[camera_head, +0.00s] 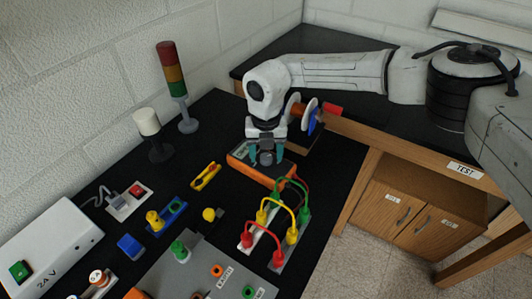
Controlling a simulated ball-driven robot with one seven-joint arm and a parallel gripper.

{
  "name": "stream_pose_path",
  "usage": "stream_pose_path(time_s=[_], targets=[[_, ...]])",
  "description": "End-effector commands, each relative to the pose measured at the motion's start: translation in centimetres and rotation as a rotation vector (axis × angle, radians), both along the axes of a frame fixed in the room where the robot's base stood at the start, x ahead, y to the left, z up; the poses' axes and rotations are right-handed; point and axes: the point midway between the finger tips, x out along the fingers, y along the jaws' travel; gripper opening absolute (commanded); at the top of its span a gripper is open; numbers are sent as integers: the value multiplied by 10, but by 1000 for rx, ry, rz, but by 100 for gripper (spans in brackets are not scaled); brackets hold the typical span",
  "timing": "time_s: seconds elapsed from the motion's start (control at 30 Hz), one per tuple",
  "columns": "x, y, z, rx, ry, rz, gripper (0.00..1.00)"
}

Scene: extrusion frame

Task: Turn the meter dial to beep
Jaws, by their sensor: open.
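The orange meter (284,179) lies on the black bench top in the middle of the view, its grey face partly covered by my gripper. My gripper (266,156) points down over the meter, with its two teal fingers apart. The dial lies under or between the fingers and is mostly hidden. I cannot tell whether the fingers touch it or where it points. Part of the meter's display (242,148) shows left of the gripper.
Red, yellow and green leads (281,208) arch up just in front of the meter. A yellow piece (206,176) lies to its left. A signal tower (176,85) and a white-topped lamp (148,124) stand by the wall. Spools (314,115) sit behind the gripper.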

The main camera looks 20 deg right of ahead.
Motion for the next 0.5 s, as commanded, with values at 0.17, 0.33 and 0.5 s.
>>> stream_pose_path(time_s=[0.17, 0.33, 0.5], targets=[[1, -1, 27, -1, -5, 1, 61], [1, 0, 60, -1, -5, 1, 61], [1, -1, 86, 0, -3, -1, 61]])
